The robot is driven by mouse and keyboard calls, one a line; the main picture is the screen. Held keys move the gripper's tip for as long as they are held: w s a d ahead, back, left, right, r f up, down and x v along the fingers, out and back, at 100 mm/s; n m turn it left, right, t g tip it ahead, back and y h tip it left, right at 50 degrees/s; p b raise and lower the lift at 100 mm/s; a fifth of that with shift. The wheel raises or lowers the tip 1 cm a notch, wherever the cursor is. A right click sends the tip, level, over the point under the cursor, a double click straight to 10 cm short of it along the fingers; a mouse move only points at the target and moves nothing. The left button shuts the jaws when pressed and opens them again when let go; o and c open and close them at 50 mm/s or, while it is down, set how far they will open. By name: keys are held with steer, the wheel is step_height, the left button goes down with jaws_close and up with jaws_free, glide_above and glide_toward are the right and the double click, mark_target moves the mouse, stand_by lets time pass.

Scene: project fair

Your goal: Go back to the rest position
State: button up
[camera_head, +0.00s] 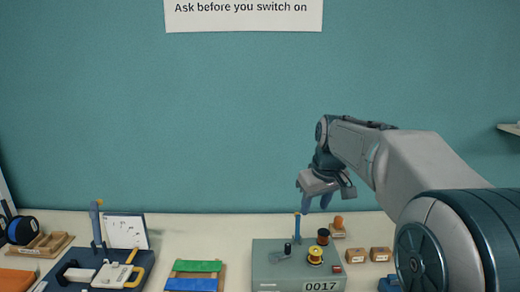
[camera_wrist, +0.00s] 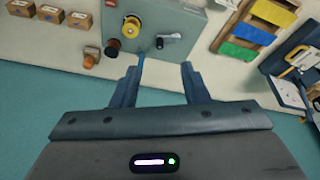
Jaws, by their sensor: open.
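My gripper (camera_head: 316,203) is raised above the back part of the table, over a grey box labelled 0017 (camera_head: 270,276). In the wrist view my gripper (camera_wrist: 162,84) has its two fingers apart with nothing held between them. A thin blue rod with an orange tip (camera_head: 297,228) stands on the box below the gripper; in the wrist view the blue rod (camera_wrist: 141,65) shows near the left finger. The box also carries a yellow spool (camera_head: 315,256), a dark-topped spool (camera_head: 323,236) and a black knob (camera_head: 287,249).
Small wooden blocks (camera_head: 355,255) stand right of the box. A strip board with green and blue bands (camera_head: 193,275) and a dark tray (camera_head: 65,283) with a clamp-like tool lie left. A white card (camera_head: 126,232) leans behind the tray. The wall (camera_head: 220,120) is close behind; the air above is clear.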

steer(key=s+f+m, duration=0.1)
steer(key=s+f, duration=0.2)
steer(key=s, duration=0.5)
steer(key=s+d+f+m+b, duration=0.1)
steer(key=s+f, duration=0.3)
steer(key=s, duration=0.5)
steer(key=s+f+m, duration=0.2)
steer(key=s+f, duration=0.2)
steer(key=s, duration=0.5)
steer(key=shift+d+f+h, duration=0.2)
steer(key=shift+f+h, duration=0.05)
steer(key=shift+h, duration=0.15)
